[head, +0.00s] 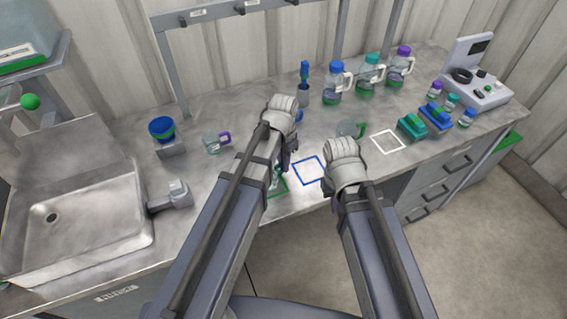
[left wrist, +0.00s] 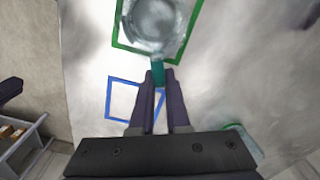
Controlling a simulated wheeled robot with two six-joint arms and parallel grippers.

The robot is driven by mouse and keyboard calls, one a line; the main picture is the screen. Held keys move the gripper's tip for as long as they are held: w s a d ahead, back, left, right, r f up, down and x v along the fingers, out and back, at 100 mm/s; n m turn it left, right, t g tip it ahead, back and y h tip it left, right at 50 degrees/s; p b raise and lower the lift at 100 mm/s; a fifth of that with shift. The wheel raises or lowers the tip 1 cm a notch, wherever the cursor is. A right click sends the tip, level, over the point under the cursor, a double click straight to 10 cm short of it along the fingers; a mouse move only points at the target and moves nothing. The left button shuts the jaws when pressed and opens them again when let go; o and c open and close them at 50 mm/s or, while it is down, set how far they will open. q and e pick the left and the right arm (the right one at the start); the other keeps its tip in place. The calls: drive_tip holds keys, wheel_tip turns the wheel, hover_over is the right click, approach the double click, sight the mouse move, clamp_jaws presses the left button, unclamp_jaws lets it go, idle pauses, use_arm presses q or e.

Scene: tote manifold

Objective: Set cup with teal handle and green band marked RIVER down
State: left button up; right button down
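The clear cup with the teal handle (head: 275,180) is at the green square outline (head: 284,187), partly hidden by my left arm. In the left wrist view the cup (left wrist: 155,20) appears inside the green outline (left wrist: 118,30), with its teal handle (left wrist: 158,74) between my fingertips. My left gripper (left wrist: 158,88) is shut on that handle. I cannot tell whether the cup touches the bench, and no RIVER marking is legible. My right gripper (head: 346,165) is to the right of the blue square; its fingers are hidden.
A blue square (head: 309,169) and white square (head: 387,141) look empty. A green-handled cup (head: 348,128) stands behind my right gripper; a purple-handled cup (head: 214,143) is left of my left arm. Bottles (head: 368,75) line the back. A sink (head: 75,215) is at left.

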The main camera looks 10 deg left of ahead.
use_arm(q)
drive_tip(key=o, duration=0.4)
drive_tip(key=shift+r, duration=0.15)
wheel_tip(320, 180, up, 12)
drive_tip(key=p, duration=1.3)
drive_tip(key=s+d+n, duration=0.1)
drive_tip(key=s, duration=0.3)
drive_tip(key=s+d+n+y, duration=0.1)
drive_tip(key=s+d, duration=0.1)
drive_tip(key=s, duration=0.2)
drive_tip(key=s+d+n, duration=0.1)
drive_tip(key=s+d, duration=0.1)
drive_tip(key=s, duration=0.2)
drive_tip(key=shift+s+r+b, duration=0.1)
drive_tip(key=shift+b, duration=0.2)
wheel_tip(320, 180, down, 4)
drive_tip(key=b, duration=0.3)
drive_tip(key=shift+r+b, duration=0.1)
drive_tip(key=shift+b, duration=0.3)
